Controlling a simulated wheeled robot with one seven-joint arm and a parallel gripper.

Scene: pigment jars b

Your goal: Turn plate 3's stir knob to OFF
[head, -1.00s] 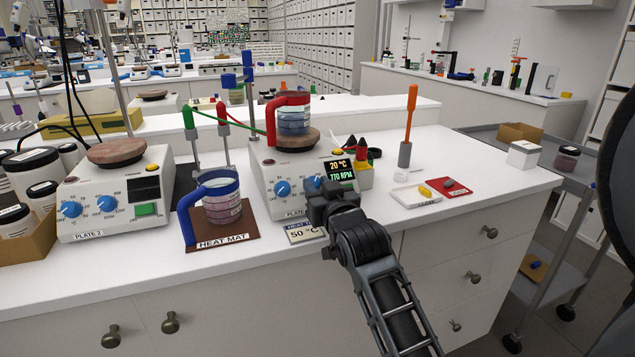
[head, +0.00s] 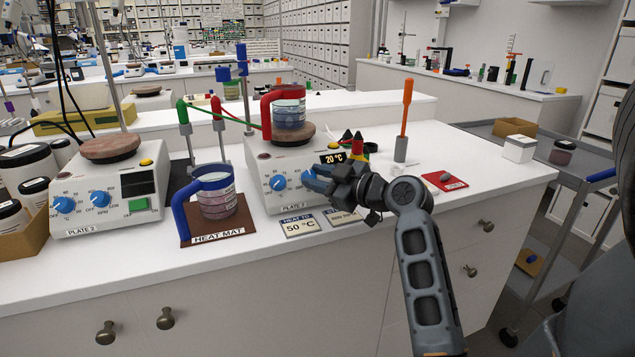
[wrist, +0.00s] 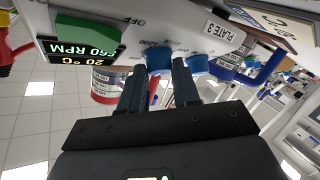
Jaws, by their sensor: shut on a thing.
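Plate 3 (head: 262,160) is a white stirrer with two blue knobs. My gripper (head: 312,180) reaches it from the right at its front. In the wrist view my gripper (wrist: 159,74) has its fingers on both sides of the stir knob (wrist: 158,62), the one nearer the display, and is shut on it. The knob's pointer is hidden. The other blue knob (head: 278,183) is free, left of the gripper in the head view. The display (head: 333,157) shows 20 °C there, and the RPM line, readable in the wrist view, seems to end in 60.
A red-handled jar (head: 289,110) stands on plate 3's top. A blue-handled jar (head: 216,197) stands on the heat mat (head: 222,233) to the left. Plate 2 (head: 110,210) is further left. A 50 °C card (head: 300,227) lies in front. A red tray (head: 445,181) lies right.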

